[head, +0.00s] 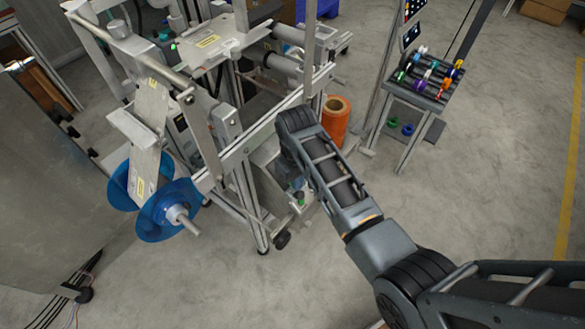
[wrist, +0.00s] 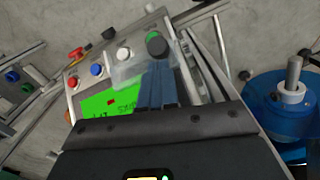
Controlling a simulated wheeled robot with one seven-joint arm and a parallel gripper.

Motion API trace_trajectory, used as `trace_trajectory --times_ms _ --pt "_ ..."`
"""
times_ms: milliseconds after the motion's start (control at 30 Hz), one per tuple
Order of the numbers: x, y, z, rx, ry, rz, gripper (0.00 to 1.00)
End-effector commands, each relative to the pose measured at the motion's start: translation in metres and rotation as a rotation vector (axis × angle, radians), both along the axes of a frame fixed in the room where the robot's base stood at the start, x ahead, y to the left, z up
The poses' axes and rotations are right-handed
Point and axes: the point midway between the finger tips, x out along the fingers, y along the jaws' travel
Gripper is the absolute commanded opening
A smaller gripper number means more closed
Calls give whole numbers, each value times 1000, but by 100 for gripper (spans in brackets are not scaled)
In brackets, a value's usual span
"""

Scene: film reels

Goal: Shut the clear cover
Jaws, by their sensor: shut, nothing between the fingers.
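The clear cover (wrist: 127,72) shows in the wrist view as a see-through pane on the control panel (wrist: 74,101), just below a white button (wrist: 123,54) and beside a black knob (wrist: 156,44). I cannot tell its exact angle. My gripper (wrist: 157,66) is shut and empty, its bluish fingers close together over the panel. The fingertips overlap the right part of the cover in the picture; whether they touch it I cannot tell. In the head view my arm largely hides the panel and my gripper.
Metal frame bars and a blue reel (wrist: 270,118) lie to the right. In the head view, an orange roll (head: 336,121) stands behind my arm.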

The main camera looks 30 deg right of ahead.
Motion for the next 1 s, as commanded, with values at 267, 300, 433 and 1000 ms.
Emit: trace_trajectory --times_ms 267,300,433,1000 --pt "-4 0 -3 0 0 0 0" --pt "-4 0 -3 0 0 0 0" --pt "-4 -1 -4 0 1 0 0" --pt "-36 -12 -38 -1 5 0 0"
